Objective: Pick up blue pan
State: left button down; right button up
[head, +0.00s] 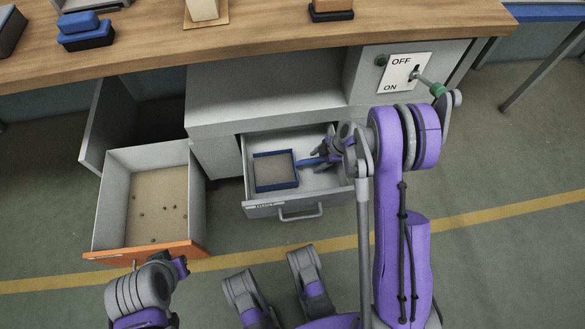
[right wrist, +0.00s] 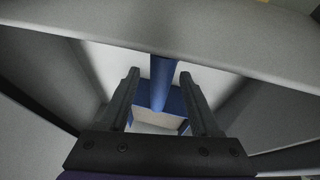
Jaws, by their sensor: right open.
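The blue pan (head: 256,174) is square with a blue rim and a tan-grey inside. It lies in the open grey drawer (head: 262,210), its handle (head: 310,161) pointing right. My right gripper (head: 326,157) reaches into the drawer at the handle's end, partly hidden by my arm. In the right wrist view, the open fingers (right wrist: 158,78) stand on either side of the blue handle (right wrist: 159,92), with gaps visible on both sides. Part of the pan (right wrist: 173,103) shows behind them. My left gripper (head: 180,267) is low at the left, away from the pan; its jaws are unclear.
An orange-fronted drawer (head: 118,252) stands open at left with several small bits inside. The wooden worktop (head: 255,32) overhangs the drawers and holds blue and black blocks (head: 84,33). An OFF/ON switch panel (head: 400,73) is above right. The drawer walls are close around my right gripper.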

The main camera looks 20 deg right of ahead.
grip_shut()
dwell(0.3)
